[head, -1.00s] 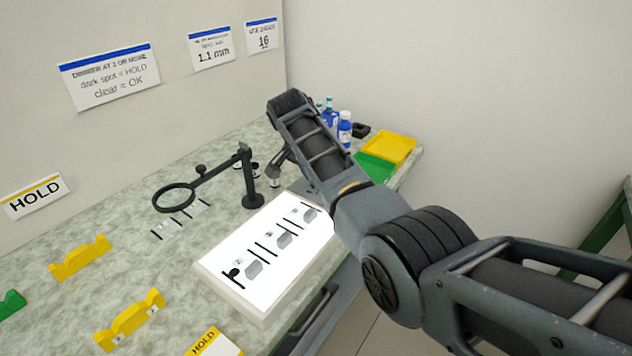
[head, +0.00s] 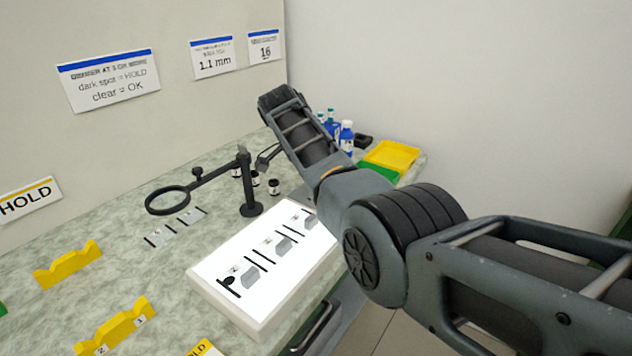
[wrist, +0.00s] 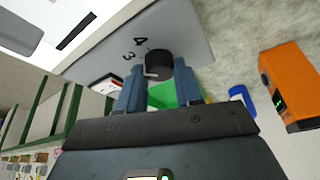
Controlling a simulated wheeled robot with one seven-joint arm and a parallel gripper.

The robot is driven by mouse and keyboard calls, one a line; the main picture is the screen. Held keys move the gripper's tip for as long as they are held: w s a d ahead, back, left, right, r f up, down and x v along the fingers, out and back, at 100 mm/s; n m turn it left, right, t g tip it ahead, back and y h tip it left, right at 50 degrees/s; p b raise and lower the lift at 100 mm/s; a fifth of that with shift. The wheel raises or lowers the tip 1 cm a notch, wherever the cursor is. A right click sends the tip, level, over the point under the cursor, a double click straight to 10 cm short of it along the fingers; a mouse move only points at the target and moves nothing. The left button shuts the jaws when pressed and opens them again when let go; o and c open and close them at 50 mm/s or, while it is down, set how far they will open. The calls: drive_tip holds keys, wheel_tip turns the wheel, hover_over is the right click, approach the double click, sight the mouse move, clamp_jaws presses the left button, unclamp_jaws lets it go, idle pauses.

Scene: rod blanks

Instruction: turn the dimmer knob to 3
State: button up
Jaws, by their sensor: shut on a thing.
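The dimmer knob (wrist: 158,64) is a black round knob on a grey plate (wrist: 190,38) in the wrist view. The printed figures 4 and 3 show on the plate beside it, to its upper left. A short pale mark shows at the knob's lower left side; I cannot tell for sure which figure it points to. My gripper (wrist: 160,78) has its two blue fingers on either side of the knob and is shut on it. In the head view my gripper and the knob are hidden behind my arm. The lit white light panel (head: 225,298) shows there.
Grey blanks and black rods lie on the panel. A magnifier on a stand (head: 250,190) is behind it. Yellow rests (head: 70,264) stand at the left. A yellow tray (head: 392,154) and bottles (head: 346,136) are at the back. An orange device (wrist: 290,88) lies right of my gripper.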

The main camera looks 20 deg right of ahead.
drive_tip(key=o, duration=1)
drive_tip(key=shift+r, duration=0.1)
drive_tip(key=v, duration=0.7)
drive_tip(key=shift+a+r, duration=0.15)
drive_tip(key=shift+r, duration=0.1)
